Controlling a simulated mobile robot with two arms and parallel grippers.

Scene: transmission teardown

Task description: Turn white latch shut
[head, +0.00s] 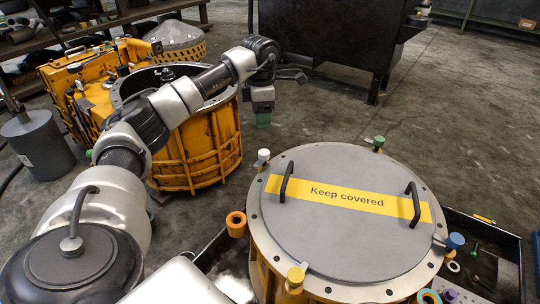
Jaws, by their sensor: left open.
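The white latch (263,156) is a small white knob on a short stem at the back left rim of the grey round lid (350,236). The picture is too small to tell how far it is turned. The lid has a yellow "Keep covered" strip and two black handles. A green latch (378,142), a yellow latch (295,277) and a blue latch (455,241) stand around the same rim. My left gripper (263,121) is open and empty, pointing down, behind and above the white latch and apart from it. My right gripper is not in view.
A black tray (507,250) with small parts lies at the right. An open yellow housing (205,150) stands behind my left arm. A dark metal cabinet (325,32) is at the back. Bare floor lies behind the lid.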

